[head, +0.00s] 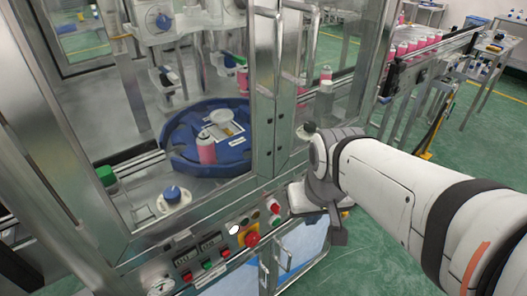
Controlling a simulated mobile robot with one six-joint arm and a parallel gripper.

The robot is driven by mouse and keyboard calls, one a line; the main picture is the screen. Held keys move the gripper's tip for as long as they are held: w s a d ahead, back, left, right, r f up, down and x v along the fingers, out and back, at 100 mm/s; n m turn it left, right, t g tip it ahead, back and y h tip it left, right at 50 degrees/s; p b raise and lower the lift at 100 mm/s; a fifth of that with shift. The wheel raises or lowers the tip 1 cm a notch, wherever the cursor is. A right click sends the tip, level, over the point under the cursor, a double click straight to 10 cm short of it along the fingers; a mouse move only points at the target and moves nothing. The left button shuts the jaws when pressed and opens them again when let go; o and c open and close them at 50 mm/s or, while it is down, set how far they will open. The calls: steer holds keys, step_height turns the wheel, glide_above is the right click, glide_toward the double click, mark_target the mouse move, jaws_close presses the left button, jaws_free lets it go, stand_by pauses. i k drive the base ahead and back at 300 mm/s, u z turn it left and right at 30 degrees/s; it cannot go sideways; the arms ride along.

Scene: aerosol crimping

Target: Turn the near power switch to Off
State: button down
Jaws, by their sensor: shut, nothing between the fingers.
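The machine's control panel (215,250) runs along its lower front edge. It carries a red emergency-stop knob (251,239) on a yellow base, small displays, red and green buttons, and small knobs (274,207) at its right end. I cannot tell which of these is the near power switch, or its setting; it may be hidden by my arm. My gripper (299,203) is at the panel's right end, close to the knobs, shut with nothing held. Its fingertips are mostly hidden by my wrist, so contact cannot be told.
Glass doors in metal frames (264,90) rise above the panel. Behind them a blue rotary table (185,155) carries a pink can (206,148). A conveyor with pink cans (402,50) is at the back right. Green floor (470,150) is open at right.

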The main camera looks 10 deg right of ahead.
mark_target(275, 209)
steer(key=z, duration=0.35)
steer(key=k, duration=0.9)
steer(key=u, duration=0.25)
steer(key=i, duration=1)
steer(key=z, duration=0.5)
steer(key=k, duration=0.65)
steer(key=z, duration=0.65)
